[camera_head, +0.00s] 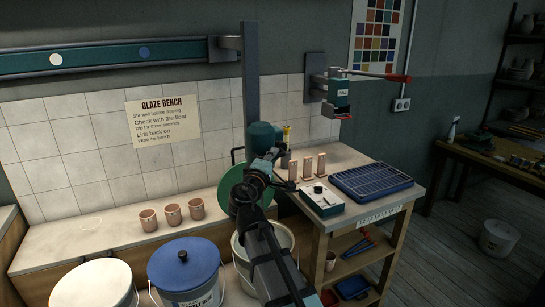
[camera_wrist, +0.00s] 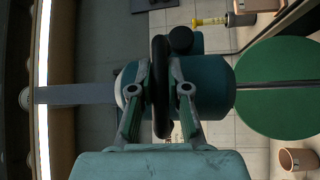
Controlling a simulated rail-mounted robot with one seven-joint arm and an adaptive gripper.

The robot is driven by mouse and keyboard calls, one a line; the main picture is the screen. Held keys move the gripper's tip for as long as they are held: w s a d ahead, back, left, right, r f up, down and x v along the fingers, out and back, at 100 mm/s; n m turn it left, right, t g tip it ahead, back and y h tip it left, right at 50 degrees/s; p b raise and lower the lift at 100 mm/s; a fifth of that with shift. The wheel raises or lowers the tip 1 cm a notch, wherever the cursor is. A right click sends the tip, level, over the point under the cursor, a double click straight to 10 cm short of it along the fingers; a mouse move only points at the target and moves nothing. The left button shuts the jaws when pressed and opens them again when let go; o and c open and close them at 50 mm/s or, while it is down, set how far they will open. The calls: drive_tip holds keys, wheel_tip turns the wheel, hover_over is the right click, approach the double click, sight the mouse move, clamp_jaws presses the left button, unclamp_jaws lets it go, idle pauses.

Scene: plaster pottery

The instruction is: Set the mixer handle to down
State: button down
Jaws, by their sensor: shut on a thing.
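The mixer has a teal motor head (camera_head: 262,136) on a tall grey column (camera_head: 251,75). In the wrist view, its head (camera_wrist: 213,88) leads by a thin shaft (camera_wrist: 275,86) to a round green disc (camera_wrist: 285,88). The disc (camera_head: 235,205) is partly hidden behind my arm in the head view. The mixer's black looped handle (camera_wrist: 161,70) lies across the head in the wrist view. My gripper (camera_wrist: 161,88) is shut on this handle, one finger on each side. In the head view my gripper (camera_head: 270,162) is just below the motor head; the handle is hard to make out there.
Lidded buckets (camera_head: 185,272) stand at the front left. Three pink cups (camera_head: 172,215) sit on the bench. At right are a white-topped control box (camera_head: 321,199), a blue rack (camera_head: 371,181) and several small tiles (camera_head: 307,167). A wall-mounted device (camera_head: 340,95) with a red-tipped lever hangs above.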

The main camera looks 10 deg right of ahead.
drive_tip(key=shift+s+f, duration=0.1)
drive_tip(key=shift+f, duration=0.25)
drive_tip(key=c, duration=1.1)
unclamp_jaws()
drive_tip(key=shift+c, duration=0.2)
drive_tip(key=shift+s+a, duration=0.1)
drive_tip(key=v, duration=1.1)
drive_tip(key=shift+s, duration=0.25)
drive_tip(key=shift+a, duration=0.1)
